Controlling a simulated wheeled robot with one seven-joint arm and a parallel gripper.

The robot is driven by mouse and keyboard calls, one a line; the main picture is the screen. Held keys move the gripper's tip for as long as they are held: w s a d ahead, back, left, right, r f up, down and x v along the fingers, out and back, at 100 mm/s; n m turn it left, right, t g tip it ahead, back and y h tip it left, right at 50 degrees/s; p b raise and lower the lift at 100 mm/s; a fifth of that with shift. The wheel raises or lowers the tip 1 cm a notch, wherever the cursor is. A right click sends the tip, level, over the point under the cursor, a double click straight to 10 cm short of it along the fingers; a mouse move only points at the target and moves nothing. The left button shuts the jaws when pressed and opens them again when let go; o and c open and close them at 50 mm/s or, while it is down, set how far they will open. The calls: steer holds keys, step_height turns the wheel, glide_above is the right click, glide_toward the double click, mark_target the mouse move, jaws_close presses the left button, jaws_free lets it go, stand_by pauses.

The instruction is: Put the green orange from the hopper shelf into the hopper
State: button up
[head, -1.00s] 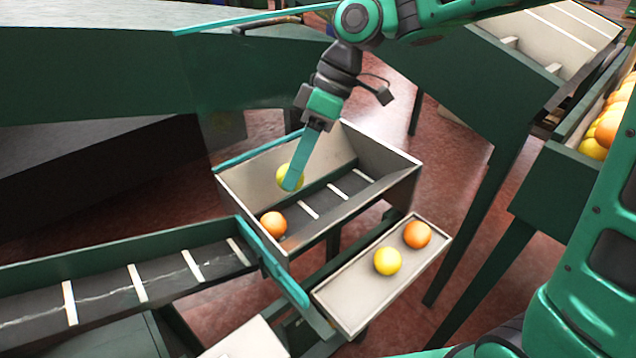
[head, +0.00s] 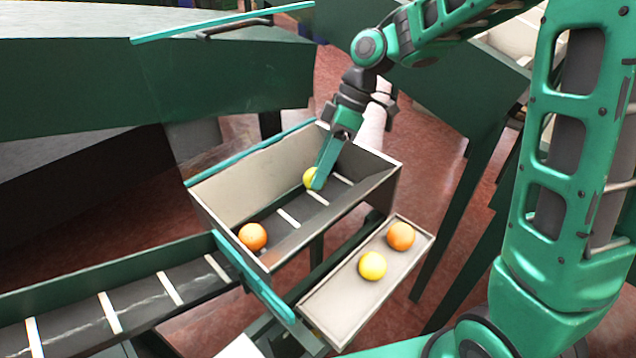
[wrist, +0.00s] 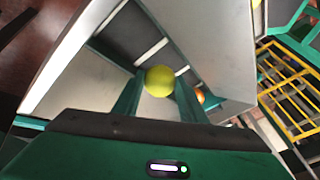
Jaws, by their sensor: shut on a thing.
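The green orange (head: 310,179), yellow-green in colour, is between the fingers of my gripper (head: 316,184), which is shut on it. It also shows between the two fingers in the wrist view (wrist: 160,81). My gripper reaches down into the hopper (head: 228,188), a pale-walled box with a dark slatted floor. I cannot tell whether the green orange touches that floor. The hopper shelf (head: 345,312), a pale shallow tray in front of the hopper, bears a yellow orange (head: 372,265) and an orange-coloured orange (head: 400,236).
Another orange-coloured orange (head: 253,236) lies in the hopper's near left end. A dark conveyor with white slats (head: 140,290) runs in from the lower left. The hopper's walls stand around my gripper. A large green machine (head: 220,85) stands behind.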

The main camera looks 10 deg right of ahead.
steer(key=shift+f, duration=2.05)
steer(key=shift+f, duration=0.1)
steer(key=o, duration=0.9)
steer(key=shift+d, duration=0.1)
steer(key=v, duration=1.2)
steer(key=shift+s, duration=0.1)
